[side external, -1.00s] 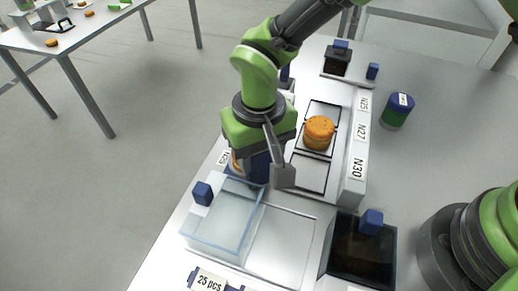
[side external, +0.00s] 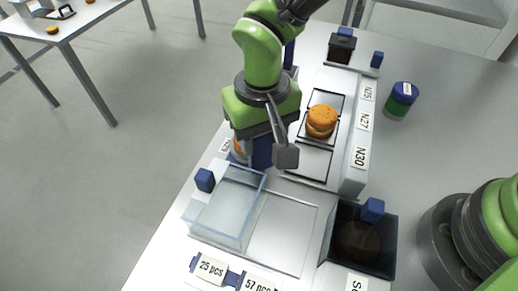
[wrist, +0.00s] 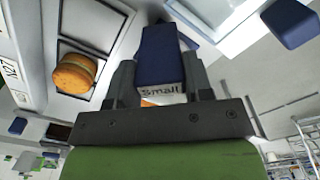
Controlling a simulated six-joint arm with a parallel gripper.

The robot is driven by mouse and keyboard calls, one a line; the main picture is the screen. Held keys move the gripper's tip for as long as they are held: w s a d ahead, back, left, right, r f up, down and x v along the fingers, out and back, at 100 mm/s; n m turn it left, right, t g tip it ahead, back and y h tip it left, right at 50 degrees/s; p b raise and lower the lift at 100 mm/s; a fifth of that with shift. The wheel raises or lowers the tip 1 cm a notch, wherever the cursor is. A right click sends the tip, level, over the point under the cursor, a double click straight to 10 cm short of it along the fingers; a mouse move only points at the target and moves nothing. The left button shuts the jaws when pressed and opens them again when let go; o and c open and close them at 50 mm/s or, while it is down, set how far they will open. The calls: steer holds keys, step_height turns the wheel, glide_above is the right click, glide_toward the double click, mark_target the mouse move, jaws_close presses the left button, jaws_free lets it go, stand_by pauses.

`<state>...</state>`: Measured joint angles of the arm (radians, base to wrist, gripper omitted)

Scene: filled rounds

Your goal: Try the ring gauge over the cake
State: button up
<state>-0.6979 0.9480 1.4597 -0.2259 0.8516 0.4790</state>
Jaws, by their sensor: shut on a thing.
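The cake (side external: 322,118) is an orange, two-layered round on the middle dark-framed pad of the raised white tray, by the N27 label. It also shows at the left of the wrist view (wrist: 75,73). My gripper (wrist: 160,78) is shut on a blue block (wrist: 162,50) with a white label reading "Small". In the side view my gripper (side external: 268,152) stands left of the cake, apart from it, with the blue block partly hidden behind a finger. I cannot make out a ring on the block; its far part is hidden.
A clear glass box (side external: 228,212) stands in front of my gripper, with a bare pale panel (side external: 282,235) to its right. A dark open box (side external: 388,252) holds a dark round shape. A green jar with a blue lid (side external: 402,97) stands right of the tray.

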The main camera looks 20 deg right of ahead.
steer(key=shift+r, duration=4.35)
